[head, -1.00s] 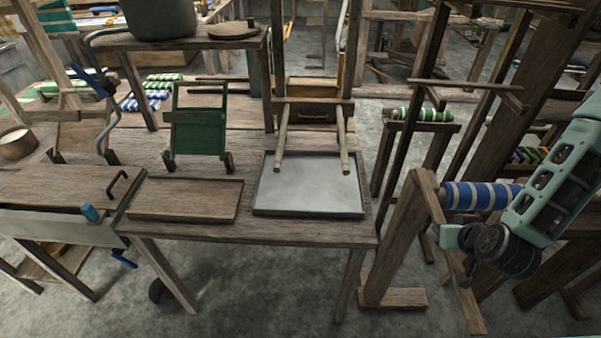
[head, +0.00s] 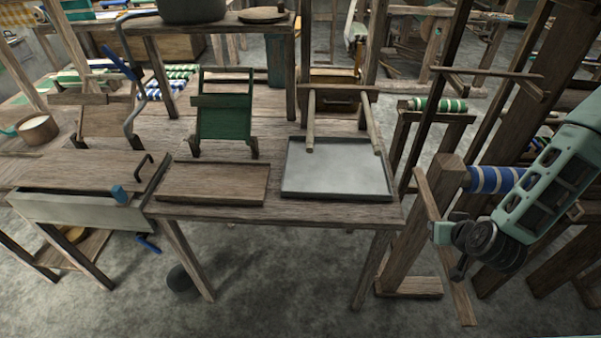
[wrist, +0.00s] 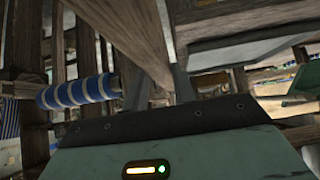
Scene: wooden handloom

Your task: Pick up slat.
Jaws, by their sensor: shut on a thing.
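The slat (head: 461,298) is a long, thin, plain wooden strip. In the head view it hangs steeply tilted at the right, in front of a thick wooden post. My gripper (head: 439,233) is shut on it around the middle of its length; the gripper body hides part of it. In the wrist view the slat (wrist: 122,35) runs up and to the left from between the two dark fingers of my gripper (wrist: 159,86).
A wooden bench (head: 330,211) with a grey metal tray (head: 335,175) and a wooden tray (head: 212,184) stands left of my gripper. A blue-striped roller (head: 490,180) and wooden frame posts crowd the right. Floor in front of the bench is open.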

